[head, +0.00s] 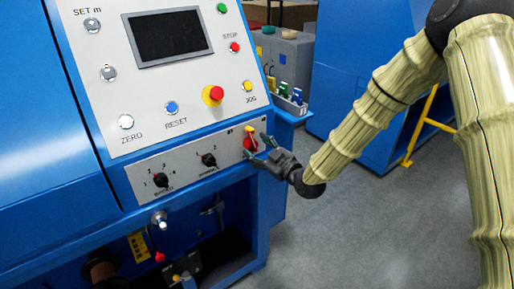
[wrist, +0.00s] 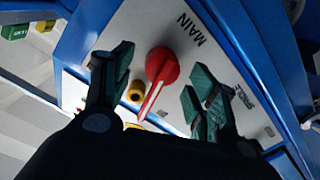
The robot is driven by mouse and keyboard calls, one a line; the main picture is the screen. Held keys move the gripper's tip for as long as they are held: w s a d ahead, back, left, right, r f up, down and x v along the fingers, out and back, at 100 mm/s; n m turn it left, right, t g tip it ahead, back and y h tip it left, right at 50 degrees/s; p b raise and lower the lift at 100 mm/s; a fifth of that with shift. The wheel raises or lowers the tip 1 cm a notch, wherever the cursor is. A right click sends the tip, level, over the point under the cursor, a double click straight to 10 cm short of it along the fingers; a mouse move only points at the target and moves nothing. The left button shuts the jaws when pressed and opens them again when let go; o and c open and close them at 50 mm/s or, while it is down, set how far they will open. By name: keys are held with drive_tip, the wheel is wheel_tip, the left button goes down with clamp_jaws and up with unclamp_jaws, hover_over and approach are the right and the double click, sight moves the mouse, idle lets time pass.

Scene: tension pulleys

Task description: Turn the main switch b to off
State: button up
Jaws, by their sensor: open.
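The main switch is a red rotary knob with a pointed handle. It sits on the white panel in the wrist view (wrist: 162,66), beside the label "MAIN". A pale line runs along its handle, which points down and to the left in that view. In the head view the red switch (head: 249,143) is at the right end of the lower control strip, partly covered by my gripper (head: 262,152). In the wrist view my gripper (wrist: 158,78) is open, with one green-padded finger on each side of the switch. Contact with the knob cannot be made out.
The blue machine's white panel holds a dark screen (head: 167,37), a red stop knob on yellow (head: 212,95) and several buttons. Two black selector knobs, including one (head: 209,160), sit left of the switch. A small yellow part (wrist: 136,91) is beside the switch.

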drive_tip(key=v, duration=1)
drive_tip(key=shift+s, duration=0.25)
drive_tip(key=shift+d+r, duration=0.1)
